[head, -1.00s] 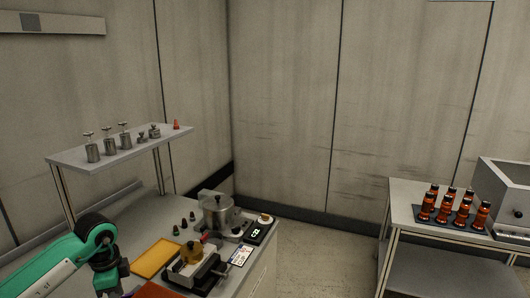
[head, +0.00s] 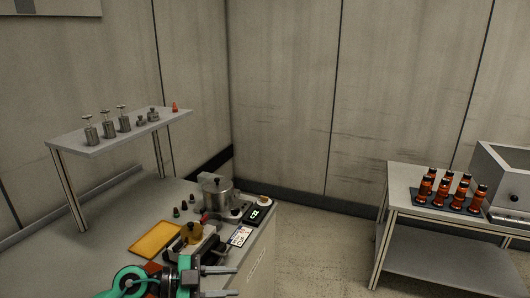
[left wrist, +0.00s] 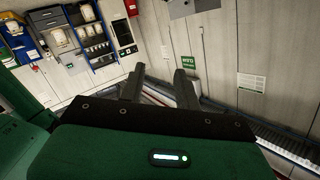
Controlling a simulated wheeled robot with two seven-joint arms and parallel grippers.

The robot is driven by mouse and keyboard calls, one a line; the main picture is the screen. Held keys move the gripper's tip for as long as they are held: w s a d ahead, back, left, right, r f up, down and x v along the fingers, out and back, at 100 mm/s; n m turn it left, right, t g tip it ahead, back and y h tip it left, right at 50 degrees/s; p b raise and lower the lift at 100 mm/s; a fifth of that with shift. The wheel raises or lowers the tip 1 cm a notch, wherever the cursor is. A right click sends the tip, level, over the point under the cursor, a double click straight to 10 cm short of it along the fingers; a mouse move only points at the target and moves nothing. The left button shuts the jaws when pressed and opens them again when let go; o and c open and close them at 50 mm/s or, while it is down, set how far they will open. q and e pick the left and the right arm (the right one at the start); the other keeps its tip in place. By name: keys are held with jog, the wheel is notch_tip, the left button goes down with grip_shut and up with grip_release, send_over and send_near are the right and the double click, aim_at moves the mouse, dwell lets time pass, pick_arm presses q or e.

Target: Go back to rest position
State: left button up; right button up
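My left gripper (head: 228,281) is at the bottom of the head view, in front of the bench. Its two fingers point right and stand apart, with nothing between them. In the left wrist view the same gripper (left wrist: 158,85) shows two dark, separated fingers with only the far wall and floor behind. My right gripper is in neither view.
The bench (head: 75,258) holds a metal pot (head: 216,194), a brass-coloured part (head: 193,232), a yellow tray (head: 155,235) and a small display (head: 254,214). A raised shelf (head: 75,143) carries metal weights. Brown bottles (head: 460,190) stand on the right table (head: 405,205).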

pick_arm(q)
jog(key=a+r+n+t+y, duration=0.2)
jog(key=a+r+n+t, duration=0.3)
jog(key=n+t, duration=0.7)
jog(key=s+a+f+n+y, duration=0.4)
jog(key=a+f+n+y, duration=0.5)
jog(key=f+y, duration=0.4)
jog(key=s+f+m+g, duration=0.1)
jog(key=s+f+g, duration=0.5)
jog(key=s, duration=0.5)
jog(key=s+f+m+g, duration=0.2)
jog(key=s+f+g, duration=0.45)
jog(key=s, duration=0.45)
notch_tip(320, 180, down, 32)
jog(key=s+f, duration=0.1)
jog(key=s+a+f+g, duration=0.2)
jog(key=s+a+f, duration=0.1)
jog(key=s+f, duration=1.4)
jog(key=shift+s+a+f, duration=0.2)
jog(key=shift+s+f, duration=0.1)
jog(key=shift+s, duration=0.45)
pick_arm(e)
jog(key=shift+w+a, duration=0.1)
